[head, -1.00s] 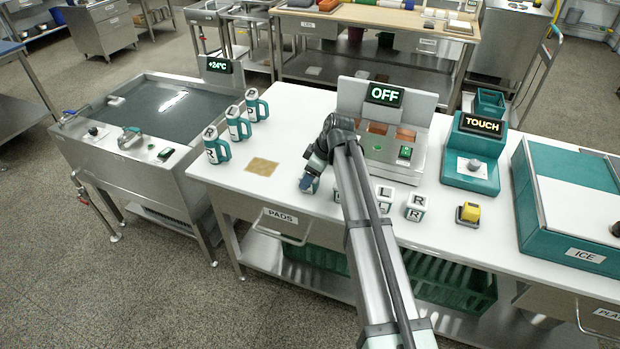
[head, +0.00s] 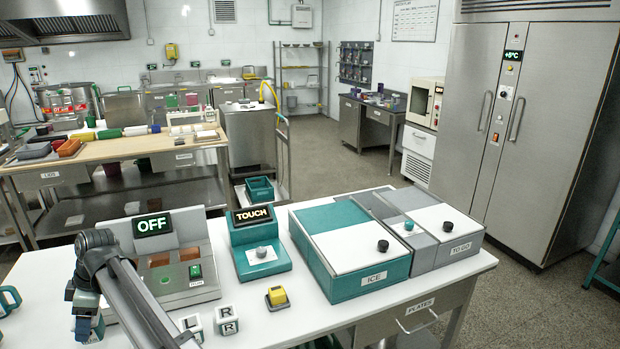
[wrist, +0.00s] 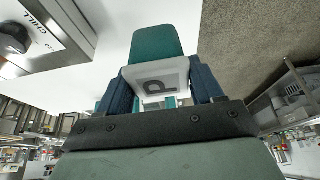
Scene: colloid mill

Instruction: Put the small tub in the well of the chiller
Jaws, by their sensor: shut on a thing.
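My gripper (head: 88,318) is at the lower left of the head view, above the white table. In the wrist view its two blue fingers (wrist: 165,90) are closed on the sides of a small teal and white lettered piece (wrist: 154,46), which appears to be the small tub. Its white face bears a mark like a P. In the head view it is largely hidden. A steel unit with an OFF display (head: 153,224) stands right of my gripper and seems to be the chiller. A steel panel marked CHILL (wrist: 50,45), with a dark knob, shows in the wrist view.
White lettered cubes (head: 228,320) and a yellow-topped button block (head: 277,297) stand near the table front. A teal TOUCH unit (head: 262,262), an ICE box (head: 370,286) and a TO-GO box (head: 460,247) stand farther right. Part of a teal handle (head: 8,300) shows at the left edge.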

